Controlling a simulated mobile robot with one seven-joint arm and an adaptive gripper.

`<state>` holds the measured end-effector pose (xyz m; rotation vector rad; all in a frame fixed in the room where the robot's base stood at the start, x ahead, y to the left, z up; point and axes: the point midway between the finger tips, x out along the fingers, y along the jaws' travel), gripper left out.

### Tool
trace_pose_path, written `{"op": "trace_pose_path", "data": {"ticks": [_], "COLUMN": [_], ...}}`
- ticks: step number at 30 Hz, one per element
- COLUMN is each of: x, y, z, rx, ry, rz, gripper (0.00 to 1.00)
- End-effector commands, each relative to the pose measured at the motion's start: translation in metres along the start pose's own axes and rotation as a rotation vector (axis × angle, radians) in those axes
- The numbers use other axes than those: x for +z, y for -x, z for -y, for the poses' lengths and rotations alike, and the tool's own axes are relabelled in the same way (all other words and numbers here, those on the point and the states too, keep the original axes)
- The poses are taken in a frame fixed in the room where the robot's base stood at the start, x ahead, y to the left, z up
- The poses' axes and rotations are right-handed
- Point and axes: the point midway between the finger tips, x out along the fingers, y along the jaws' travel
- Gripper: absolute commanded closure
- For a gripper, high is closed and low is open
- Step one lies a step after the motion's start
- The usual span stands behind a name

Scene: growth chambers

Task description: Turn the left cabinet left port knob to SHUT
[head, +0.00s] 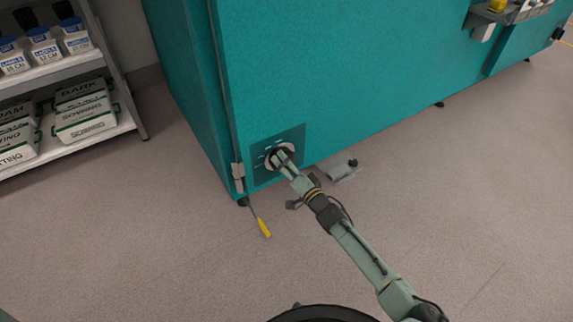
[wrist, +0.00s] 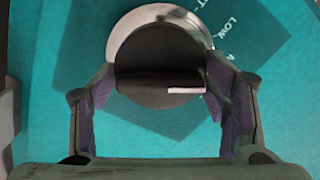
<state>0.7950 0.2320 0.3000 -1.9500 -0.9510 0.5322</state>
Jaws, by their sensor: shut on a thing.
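The port knob (wrist: 160,55) is a dark round knob with a raised bar and a silver ring, on a dark teal plate (head: 294,140) low on the teal cabinet (head: 300,70). In the wrist view a white mark shows at the lower right of the knob's bar. The letters "T", "LOW" and "A" show to the right of the ring, slanted; the rest of the lettering is hidden or out of frame. My gripper (head: 281,158) reaches the plate in the head view. In the wrist view its fingers are on either side of the knob, shut on it.
A yellow-handled tool (head: 263,228) is by the cabinet's front corner. A grey pedal-like piece (head: 340,171) is at the cabinet's foot, right of my arm. A shelf (head: 75,70) with tubs and boxes stands at left. The floor in front is mostly clear.

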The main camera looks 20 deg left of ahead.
Motion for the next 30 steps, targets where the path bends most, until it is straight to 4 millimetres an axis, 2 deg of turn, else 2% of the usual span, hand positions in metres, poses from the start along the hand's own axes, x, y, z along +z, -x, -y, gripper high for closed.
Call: {"op": "trace_pose_path", "data": {"ticks": [8,30], "x": [0.0000,0.0007], "y": [0.0001,-0.0002], "z": [0.0003,0.0009], "rx": [-0.001,-0.003], "ry": [0.148,0.810], "rz": [0.000,-0.001], "gripper": [0.59,0.59]}}
